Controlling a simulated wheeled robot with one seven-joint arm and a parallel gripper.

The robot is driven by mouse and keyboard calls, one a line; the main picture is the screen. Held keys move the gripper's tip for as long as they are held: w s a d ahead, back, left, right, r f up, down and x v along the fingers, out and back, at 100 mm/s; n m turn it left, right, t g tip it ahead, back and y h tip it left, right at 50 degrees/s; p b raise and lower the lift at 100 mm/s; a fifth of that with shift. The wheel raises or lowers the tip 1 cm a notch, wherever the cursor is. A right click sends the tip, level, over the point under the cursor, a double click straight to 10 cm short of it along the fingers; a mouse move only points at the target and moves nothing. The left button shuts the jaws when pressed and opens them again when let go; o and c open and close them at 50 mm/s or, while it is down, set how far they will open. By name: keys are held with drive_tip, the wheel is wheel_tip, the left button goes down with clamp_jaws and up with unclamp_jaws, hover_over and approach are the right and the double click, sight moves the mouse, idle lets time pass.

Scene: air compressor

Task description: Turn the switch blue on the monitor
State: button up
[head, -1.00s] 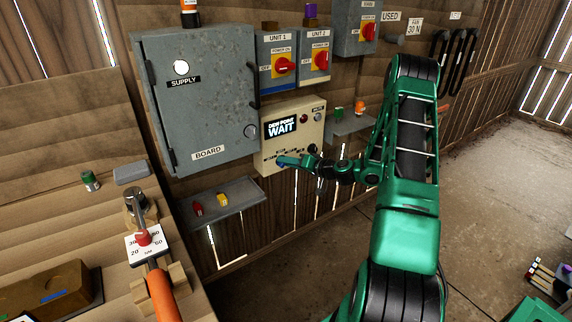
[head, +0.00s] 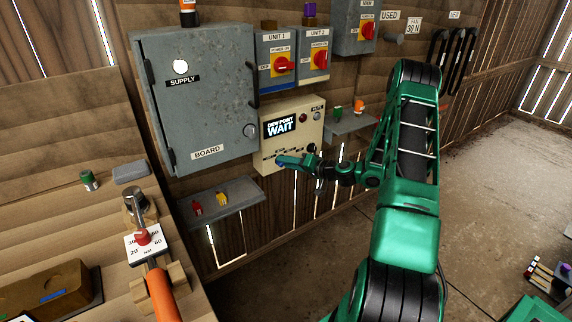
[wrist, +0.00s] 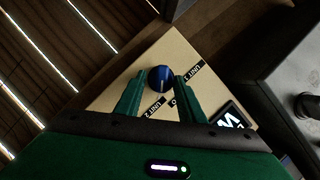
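The monitor is a cream box (head: 300,106) on the wall with a dark screen (head: 281,126) reading "DEW POINT WAIT". Its blue switch (wrist: 160,78) is a round knob with a pale pointer mark, on the cream face in the wrist view. My gripper (wrist: 160,76) is open, with its green fingertips on either side of the knob. A narrow gap seems to show beside the knob; contact is hard to tell. In the head view my gripper (head: 284,161) is at the monitor's lower left and mostly hides the knob.
A grey board cabinet (head: 200,95) hangs left of the monitor, with red rotary switches (head: 282,65) above. A small shelf (head: 225,203) with red and yellow pieces juts out below. Another shelf (head: 345,127) is at the right. Open floor (head: 490,185) lies right of my arm.

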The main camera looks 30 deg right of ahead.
drive_tip(key=shift+r, duration=0.1)
drive_tip(key=v, duration=1)
drive_tip(key=shift+s+d, duration=0.2)
drive_tip(key=shift+s, duration=0.05)
idle(0.4)
